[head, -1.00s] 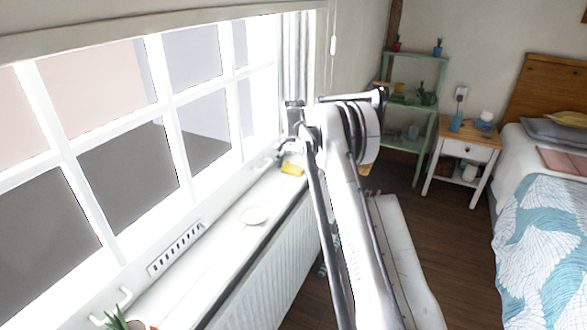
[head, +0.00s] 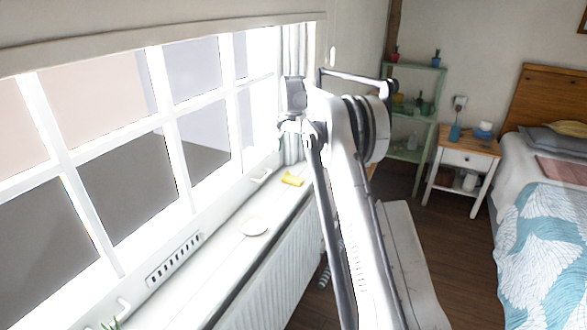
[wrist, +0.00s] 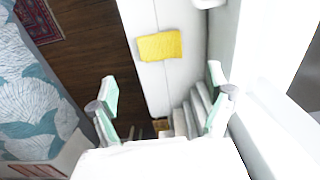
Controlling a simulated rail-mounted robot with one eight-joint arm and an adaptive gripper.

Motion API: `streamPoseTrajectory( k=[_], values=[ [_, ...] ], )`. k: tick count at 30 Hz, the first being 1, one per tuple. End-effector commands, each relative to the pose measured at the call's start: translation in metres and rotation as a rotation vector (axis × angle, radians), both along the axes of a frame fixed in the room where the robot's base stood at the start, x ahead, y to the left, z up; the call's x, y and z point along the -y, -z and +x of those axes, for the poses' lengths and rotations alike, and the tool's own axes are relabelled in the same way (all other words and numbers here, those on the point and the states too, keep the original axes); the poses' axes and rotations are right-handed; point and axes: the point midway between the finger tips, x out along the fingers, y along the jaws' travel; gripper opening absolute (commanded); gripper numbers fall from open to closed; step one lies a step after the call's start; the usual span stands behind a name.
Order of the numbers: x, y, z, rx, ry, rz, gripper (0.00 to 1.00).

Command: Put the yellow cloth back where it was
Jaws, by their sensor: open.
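The yellow cloth (head: 292,179) lies flat on the far part of the white window sill (head: 215,262), near the curtain. It also shows in the wrist view (wrist: 160,45), a small textured rectangle on the white sill, beyond my fingertips. My gripper (wrist: 160,95) is open and empty, its two pale green finger pads wide apart. In the head view my gripper (head: 291,125) hangs above the sill near the cloth, clear of it, and its fingers are hard to make out there.
A white round dish (head: 253,226) stands on the sill nearer the camera. A window handle (head: 262,180) juts out by the cloth, and the curtain (head: 294,95) hangs behind my gripper. A radiator (head: 268,275) is below the sill. A green shelf (head: 425,115), nightstand and bed stand right.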

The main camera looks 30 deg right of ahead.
Motion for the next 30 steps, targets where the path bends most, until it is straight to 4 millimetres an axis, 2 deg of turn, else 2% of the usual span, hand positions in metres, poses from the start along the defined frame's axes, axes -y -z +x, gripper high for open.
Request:
streamPoseTrajectory(
  k=[4,7,14,21,30],
  values=[
    [-0.01,-0.02,-0.007,0.015,-0.026,-0.005,0.85],
    [-0.025,-0.043,-0.017,0.039,-0.063,-0.012,0.85],
    [-0.063,-0.1,-0.057,0.107,-0.17,-0.035,0.85],
    [-0.103,-0.147,-0.11,0.176,-0.279,-0.063,0.85],
    [-0.148,-0.182,-0.192,0.262,-0.414,-0.101,0.85]
  ],
)
